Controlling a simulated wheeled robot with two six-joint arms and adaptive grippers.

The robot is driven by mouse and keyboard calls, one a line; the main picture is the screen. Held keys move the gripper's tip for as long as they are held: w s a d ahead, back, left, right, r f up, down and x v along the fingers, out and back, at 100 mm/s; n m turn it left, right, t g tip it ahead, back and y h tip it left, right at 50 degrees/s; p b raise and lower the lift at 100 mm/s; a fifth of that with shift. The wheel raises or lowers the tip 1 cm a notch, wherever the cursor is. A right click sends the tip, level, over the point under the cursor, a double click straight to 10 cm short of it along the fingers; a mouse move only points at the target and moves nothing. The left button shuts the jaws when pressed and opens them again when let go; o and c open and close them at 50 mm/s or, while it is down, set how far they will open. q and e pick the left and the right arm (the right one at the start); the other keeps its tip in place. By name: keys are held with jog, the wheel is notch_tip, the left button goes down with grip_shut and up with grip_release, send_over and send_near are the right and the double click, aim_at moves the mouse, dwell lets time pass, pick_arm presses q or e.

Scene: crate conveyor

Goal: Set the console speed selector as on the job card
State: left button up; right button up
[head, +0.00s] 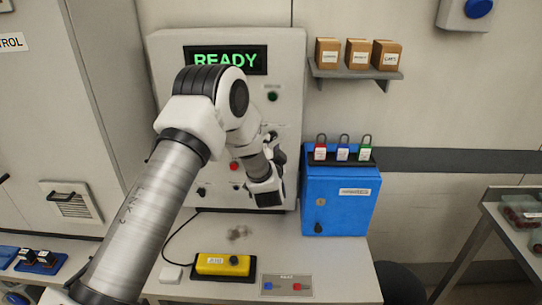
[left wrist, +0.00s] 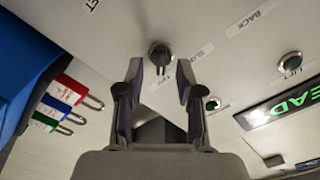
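A dark round knob (left wrist: 160,54) on the pale console face lies just beyond and between my left fingertips in the left wrist view. The console display reads READY (head: 225,60). I cannot make out a job card. My right gripper is not in view.
A blue box (head: 340,205) with red, blue and green padlocks on top stands right of the console. A shelf (head: 355,74) above holds small cartons.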

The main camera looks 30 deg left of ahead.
pick_arm(q)
jog(key=v, duration=0.9)
jog(key=shift+s+d, duration=0.25)
jog(key=shift+s, duration=0.1)
